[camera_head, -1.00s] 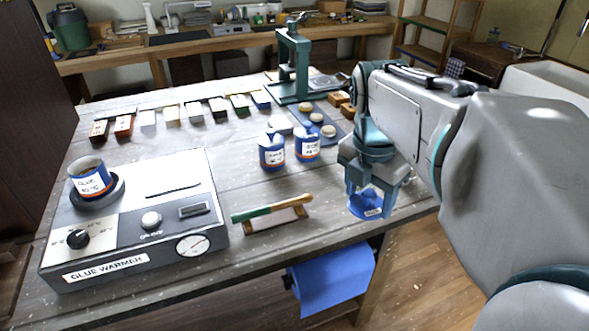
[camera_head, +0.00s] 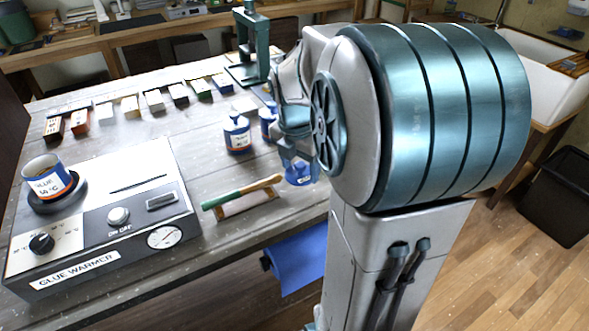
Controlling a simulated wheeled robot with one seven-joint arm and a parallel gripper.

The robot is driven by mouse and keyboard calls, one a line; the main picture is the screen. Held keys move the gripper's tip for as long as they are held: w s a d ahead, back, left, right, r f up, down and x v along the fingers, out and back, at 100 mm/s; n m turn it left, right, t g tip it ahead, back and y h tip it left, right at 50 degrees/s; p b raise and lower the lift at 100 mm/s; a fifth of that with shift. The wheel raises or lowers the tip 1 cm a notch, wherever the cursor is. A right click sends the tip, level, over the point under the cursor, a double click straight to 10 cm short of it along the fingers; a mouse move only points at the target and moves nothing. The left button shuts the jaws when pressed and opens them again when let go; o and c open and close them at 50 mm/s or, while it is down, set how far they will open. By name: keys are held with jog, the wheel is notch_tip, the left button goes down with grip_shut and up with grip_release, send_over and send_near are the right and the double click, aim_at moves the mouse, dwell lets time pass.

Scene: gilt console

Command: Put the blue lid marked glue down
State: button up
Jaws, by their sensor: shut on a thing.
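The blue lid (camera_head: 299,176) is small and round with a pale label, too small to read. It is at the front right part of the grey table, partly hidden by my arm. My gripper (camera_head: 298,158) is above it, shut on it. Most of my gripper is hidden behind my own arm. I cannot tell whether the lid touches the table top or is held just above it.
The glue warmer (camera_head: 130,235) with a blue pot (camera_head: 48,180) stands at the left. A green-handled brush (camera_head: 240,193) lies on a rest left of the lid. Blue jars (camera_head: 237,132) stand behind. A blue roll (camera_head: 298,262) hangs below the table's front edge.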

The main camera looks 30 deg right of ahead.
aim_at(299, 171)
jog(key=shift+f, duration=1.5)
jog(key=shift+f, duration=0.2)
jog(key=o, duration=0.9)
jog(key=shift+o, duration=0.2)
jog(key=shift+r, duration=0.1)
